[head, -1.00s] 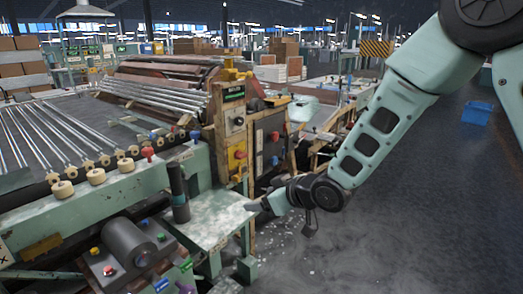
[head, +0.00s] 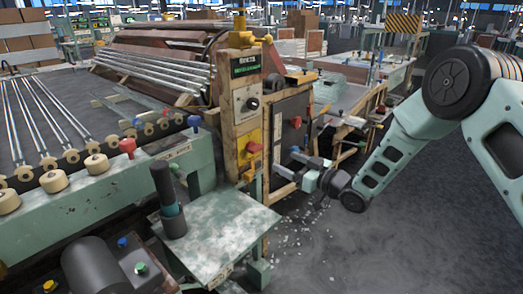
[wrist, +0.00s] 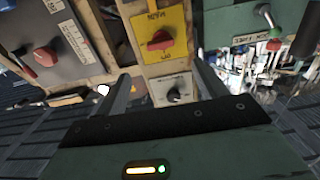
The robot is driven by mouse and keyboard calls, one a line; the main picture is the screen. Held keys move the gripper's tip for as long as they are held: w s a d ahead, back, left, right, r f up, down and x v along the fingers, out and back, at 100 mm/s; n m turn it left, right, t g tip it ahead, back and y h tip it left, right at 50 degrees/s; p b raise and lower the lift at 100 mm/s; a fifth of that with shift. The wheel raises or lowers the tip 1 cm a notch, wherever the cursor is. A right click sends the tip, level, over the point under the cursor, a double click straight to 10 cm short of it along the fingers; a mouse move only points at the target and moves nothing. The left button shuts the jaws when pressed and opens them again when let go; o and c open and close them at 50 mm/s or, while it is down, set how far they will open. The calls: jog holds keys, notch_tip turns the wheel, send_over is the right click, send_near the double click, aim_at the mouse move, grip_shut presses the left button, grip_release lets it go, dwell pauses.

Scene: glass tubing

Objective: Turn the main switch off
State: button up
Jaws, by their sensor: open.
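The main switch is a red knob (head: 253,147) on a yellow plate (head: 247,132), on the front of the wooden control post. In the wrist view the red knob (wrist: 160,41) appears upside down; its yellow plate (wrist: 176,17) reads MAIN. Its grip lies roughly crosswise there; I cannot tell its exact setting. My gripper (head: 283,162) is open and empty, to the right of the switch and apart from it. In the wrist view my fingers (wrist: 162,84) stand spread below the red knob, on either side of a black knob on a pale plate (wrist: 175,95).
A black dial (head: 252,103) sits above the yellow plate, under a green display (head: 246,64). A dark panel (head: 290,130) with another red knob (head: 296,122) stands right of the post. A pale green shelf (head: 222,235) juts out below. Open floor lies to the right.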

aim_at(259, 150)
jog(key=x, duration=1.1)
jog(key=shift+w+a, duration=0.15)
jog(key=shift+a, duration=0.1)
jog(key=c, duration=1)
